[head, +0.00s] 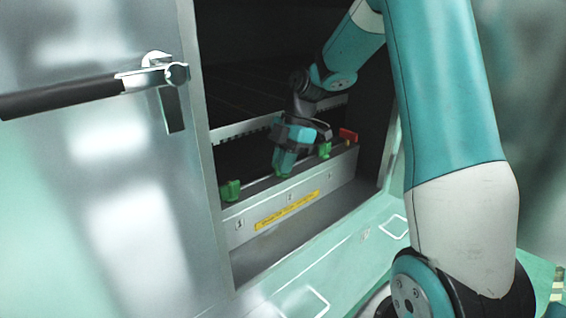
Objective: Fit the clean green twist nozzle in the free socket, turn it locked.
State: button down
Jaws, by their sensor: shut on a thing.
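My gripper (284,164) is over the middle of a grey metal rail (265,200) inside an open cabinet, pointing down. It is shut on a green twist nozzle (279,171), which is mostly hidden by the jaws. The nozzle's lower end is at the rail's top; I cannot tell whether it is seated in a socket or turned. The socket under it is hidden. Another green nozzle (230,190) stands on the rail at the left, and one more green nozzle (324,150) stands just right of my gripper. A red piece (348,135) sits at the rail's far right end.
A yellow label strip (287,209) and small number plates are on the rail's front. The metal door (100,200) with a black-handled latch (70,97) stands at the left. A perforated strip (240,130) runs behind the rail. The cabinet's inside is dark.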

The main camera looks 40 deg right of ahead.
jog(key=c, duration=1.1)
grip_release()
jog(key=p+v, duration=0.2)
jog(key=v, duration=1)
